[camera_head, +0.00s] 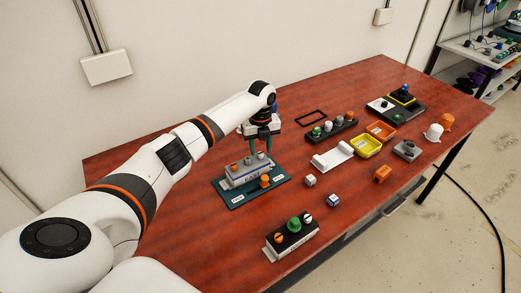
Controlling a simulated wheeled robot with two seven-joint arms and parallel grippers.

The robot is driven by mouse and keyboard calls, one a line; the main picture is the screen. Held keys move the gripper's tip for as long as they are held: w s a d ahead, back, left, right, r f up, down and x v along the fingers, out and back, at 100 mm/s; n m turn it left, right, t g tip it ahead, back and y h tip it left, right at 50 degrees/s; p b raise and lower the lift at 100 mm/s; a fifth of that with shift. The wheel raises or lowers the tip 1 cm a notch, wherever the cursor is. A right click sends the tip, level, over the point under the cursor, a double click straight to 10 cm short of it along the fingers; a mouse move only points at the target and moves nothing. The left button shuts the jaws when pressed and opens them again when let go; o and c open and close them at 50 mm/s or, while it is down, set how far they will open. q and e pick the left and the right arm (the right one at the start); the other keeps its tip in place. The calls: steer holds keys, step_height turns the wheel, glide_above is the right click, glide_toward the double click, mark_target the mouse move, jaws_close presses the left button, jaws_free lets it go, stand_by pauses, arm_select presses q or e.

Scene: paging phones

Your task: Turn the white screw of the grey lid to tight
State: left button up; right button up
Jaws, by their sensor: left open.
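A box with a grey lid (248,172) stands on a dark teal mat (222,187) near the middle of the table. Small screws stand in a row on the lid: an orange one (233,166) at the left and paler ones to its right. The pale screw (261,155) at the right end is close below my gripper; at this size I cannot tell which one is white, nor how far it is turned. My left gripper (261,148) points down over the right end of the lid, open, with its teal fingers apart. My right gripper is out of view.
An orange knob (264,181) stands on the mat before the box. A black box (292,242) with orange, green and white knobs is at the front edge. Small cubes (310,180), a white tray (332,159) and yellow (367,147) and orange (381,131) bins lie to the right.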

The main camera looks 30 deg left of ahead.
mark_target(261, 153)
arm_select(q)
step_height(261, 153, up, 11)
steer(key=b, duration=0.1)
steer(key=shift+f+b, duration=0.2)
steer(key=shift+b, duration=0.1)
